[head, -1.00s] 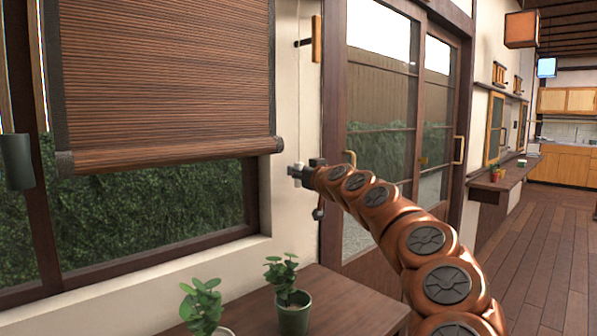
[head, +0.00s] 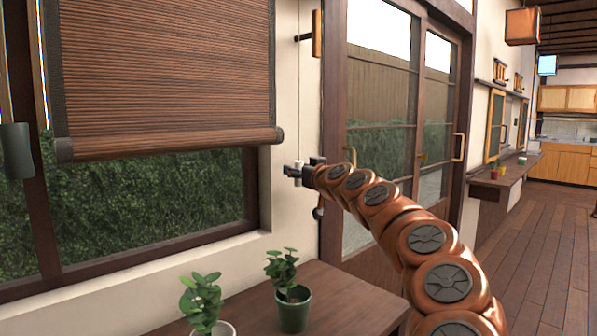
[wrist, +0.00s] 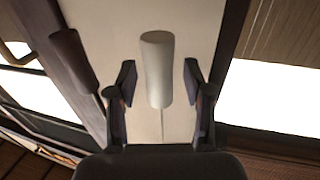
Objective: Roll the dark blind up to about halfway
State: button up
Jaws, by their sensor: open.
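The dark brown slatted blind (head: 165,75) hangs over the upper part of the window, and its bottom bar (head: 170,142) is level above the hedge outside. A thin pull cord (head: 298,90) runs down the wall to the right of the blind. A pale cylindrical pull (wrist: 157,65) on the cord shows large in the wrist view. My gripper (head: 292,172) is at the pull, in front of the wall strip between window and door. Its two fingers stand open on either side of the pull, with gaps between them and it.
Two potted plants, one left (head: 203,305) and one right (head: 288,290), stand on a wooden ledge (head: 345,300) below my arm. Glass sliding doors (head: 390,130) are just right of the pull. Wooden floor (head: 545,230) is open further right.

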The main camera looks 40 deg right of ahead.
jog(key=v, duration=1.2)
dwell(0.3)
dwell(0.3)
